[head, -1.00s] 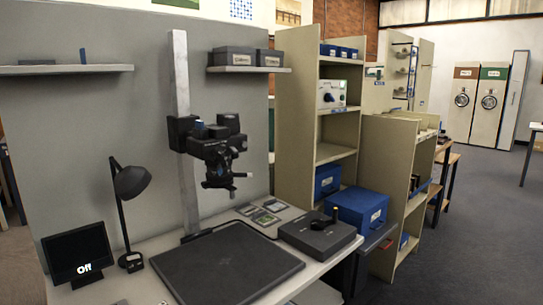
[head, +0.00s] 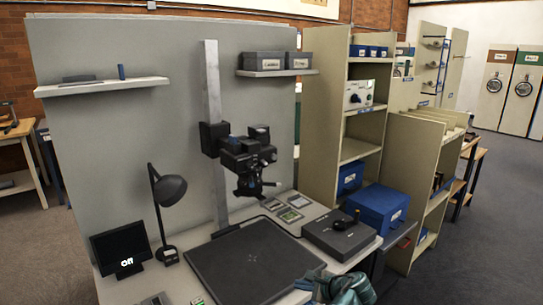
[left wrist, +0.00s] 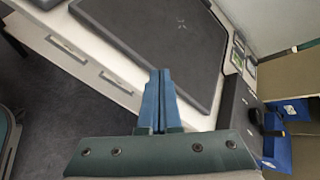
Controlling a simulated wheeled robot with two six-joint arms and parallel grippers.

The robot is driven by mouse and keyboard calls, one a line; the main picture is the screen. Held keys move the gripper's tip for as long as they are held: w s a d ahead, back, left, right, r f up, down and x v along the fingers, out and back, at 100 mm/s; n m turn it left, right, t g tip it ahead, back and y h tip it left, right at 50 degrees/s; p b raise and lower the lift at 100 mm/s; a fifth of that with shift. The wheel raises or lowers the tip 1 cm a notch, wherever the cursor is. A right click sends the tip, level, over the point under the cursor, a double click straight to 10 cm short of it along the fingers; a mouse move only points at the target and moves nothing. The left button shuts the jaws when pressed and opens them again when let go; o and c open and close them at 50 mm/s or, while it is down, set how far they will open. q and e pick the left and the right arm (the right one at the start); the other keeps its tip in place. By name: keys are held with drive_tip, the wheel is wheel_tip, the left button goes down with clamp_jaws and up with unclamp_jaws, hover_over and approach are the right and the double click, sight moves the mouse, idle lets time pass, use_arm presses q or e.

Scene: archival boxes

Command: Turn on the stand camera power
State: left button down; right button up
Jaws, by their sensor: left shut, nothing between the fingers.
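The stand camera (head: 248,158) is a black unit on a tall pale column (head: 212,100), above a dark baseboard (head: 255,262) on the white desk. A small monitor (head: 120,249) at the desk's left reads "Off". I cannot make out a power switch on the camera. My left gripper (head: 318,283) shows at the bottom of the head view, near the desk's front edge and well below the camera. In the left wrist view its blue fingers (left wrist: 159,75) are shut and empty, in front of the board (left wrist: 165,45). My right gripper is not in view.
A black lamp (head: 168,190) stands left of the column. Several small cards and a dark box with a knob (head: 340,236) lie at the desk's right. A blue box (head: 378,207) and shelving (head: 322,130) stand beyond. Open floor lies at the right.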

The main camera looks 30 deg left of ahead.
sight(259, 177)
use_arm(q)
drive_tip(key=w+a+r+m+t+y+p, duration=0.1)
drive_tip(key=w+a+r+m+y+p, duration=0.1)
drive_tip(key=r, duration=0.6)
drive_tip(key=w+a+r+m+t+y+p, duration=0.1)
drive_tip(key=w+a+r+m+y+p, duration=0.1)
drive_tip(key=r, duration=0.6)
drive_tip(key=w+a+r+m+y+p, duration=0.2)
drive_tip(key=a+r+m+p, duration=0.3)
drive_tip(key=r, duration=0.3)
drive_tip(key=shift+w+a+r+t+y, duration=0.15)
drive_tip(key=shift+w+r+t+y, duration=0.2)
drive_tip(key=shift+w, duration=0.45)
drive_tip(key=shift+f, duration=0.1)
drive_tip(key=x, duration=1)
drive_tip(key=shift+w, duration=0.15)
drive_tip(key=r+p, duration=0.2)
drive_tip(key=p, duration=0.1)
drive_tip(key=shift+s+d+r+t, duration=0.2)
drive_tip(key=shift+d+r+t, duration=0.05)
drive_tip(key=shift+d, duration=0.1)
drive_tip(key=shift+s+d+r+p, duration=0.15)
drive_tip(key=shift+d+r+p, duration=0.15)
drive_tip(key=shift+r+p, duration=0.35)
